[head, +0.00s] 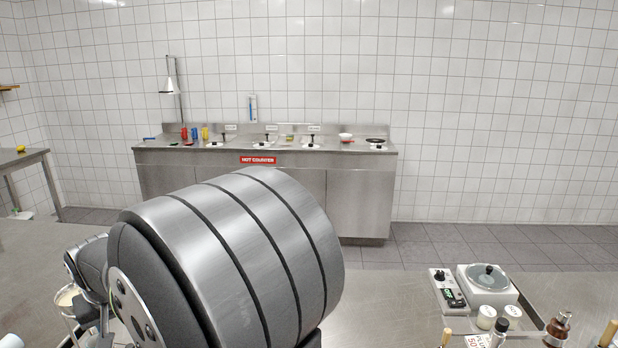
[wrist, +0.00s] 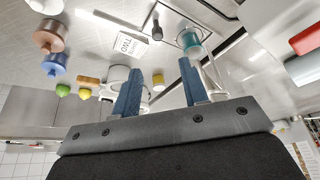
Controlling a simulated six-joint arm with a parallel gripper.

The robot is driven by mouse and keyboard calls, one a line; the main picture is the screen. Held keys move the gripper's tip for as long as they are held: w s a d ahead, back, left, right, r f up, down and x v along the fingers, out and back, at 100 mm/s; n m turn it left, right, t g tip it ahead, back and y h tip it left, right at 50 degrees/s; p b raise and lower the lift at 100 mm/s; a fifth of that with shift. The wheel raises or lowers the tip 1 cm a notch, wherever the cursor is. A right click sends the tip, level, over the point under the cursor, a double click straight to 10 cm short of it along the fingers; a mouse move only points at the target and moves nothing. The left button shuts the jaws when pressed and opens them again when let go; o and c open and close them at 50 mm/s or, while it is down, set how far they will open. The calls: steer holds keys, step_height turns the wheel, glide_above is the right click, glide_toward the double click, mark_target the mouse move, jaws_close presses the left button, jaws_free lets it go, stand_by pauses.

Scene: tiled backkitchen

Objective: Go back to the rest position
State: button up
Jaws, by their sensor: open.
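My gripper (wrist: 161,75) shows in the wrist view with its two blue fingers apart. I see nothing clamped between them. A small yellow item (wrist: 158,81) and a white round vessel (wrist: 119,74) appear behind the fingers, and a glass with teal liquid (wrist: 190,40) appears just beyond the right finger. I cannot tell how far these are from the fingertips. In the head view my own large arm link covers the middle of the worktop, and my gripper is hidden there.
The wrist view shows a printed card (wrist: 130,43), a brown container (wrist: 50,34) and a blue one (wrist: 54,64). A steel counter (head: 361,190) stands by the far wall.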

mark_target(130, 346)
steer(key=x, duration=1.2)
steer(key=shift+d+r, duration=0.1)
steer(key=shift+d, duration=0.25)
